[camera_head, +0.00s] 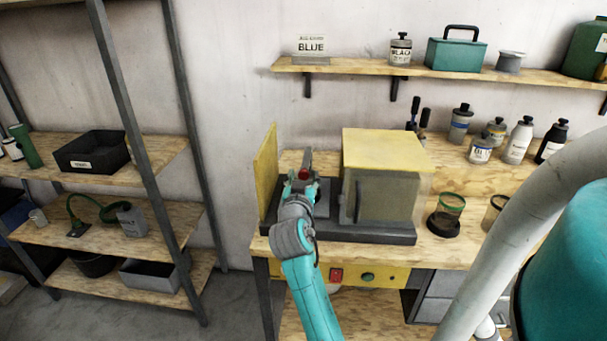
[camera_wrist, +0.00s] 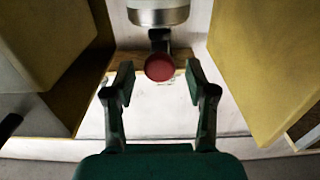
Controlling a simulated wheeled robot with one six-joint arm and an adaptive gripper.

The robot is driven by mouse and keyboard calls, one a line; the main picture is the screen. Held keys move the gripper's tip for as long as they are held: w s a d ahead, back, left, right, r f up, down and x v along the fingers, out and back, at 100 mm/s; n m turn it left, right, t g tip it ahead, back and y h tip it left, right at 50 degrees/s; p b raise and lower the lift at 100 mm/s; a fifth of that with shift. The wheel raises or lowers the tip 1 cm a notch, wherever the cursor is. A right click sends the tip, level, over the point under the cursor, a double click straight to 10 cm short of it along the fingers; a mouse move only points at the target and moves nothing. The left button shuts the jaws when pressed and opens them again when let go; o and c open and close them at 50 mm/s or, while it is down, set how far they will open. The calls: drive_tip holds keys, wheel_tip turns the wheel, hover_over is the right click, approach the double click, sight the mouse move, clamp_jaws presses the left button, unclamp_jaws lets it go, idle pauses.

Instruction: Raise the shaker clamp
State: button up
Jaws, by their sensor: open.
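The shaker (camera_head: 335,229) stands on the wooden workbench, with a dark base and a yellow-topped box (camera_head: 383,149) on its right. A red round knob (camera_wrist: 159,67) on a dark stem, which I take for the clamp's handle, shows in the wrist view just under a silver cylinder (camera_wrist: 158,13). The red knob (camera_head: 304,174) also shows small in the head view. My gripper (camera_wrist: 158,84) is open and empty, its fingertips on either side of the knob, apart from it in the picture. In the head view my gripper (camera_head: 302,184) is over the shaker's left part. Contact cannot be told.
An upright yellow panel (camera_head: 266,177) stands close on the left of my gripper. Yellow walls flank it on both sides in the wrist view. Several bottles and a green-rimmed jar (camera_head: 451,205) stand on the bench to the right. A wall shelf (camera_head: 430,72) runs above.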

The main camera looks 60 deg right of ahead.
sight(306, 161)
drive_tip(key=shift+x, duration=1.1)
clamp_jaws()
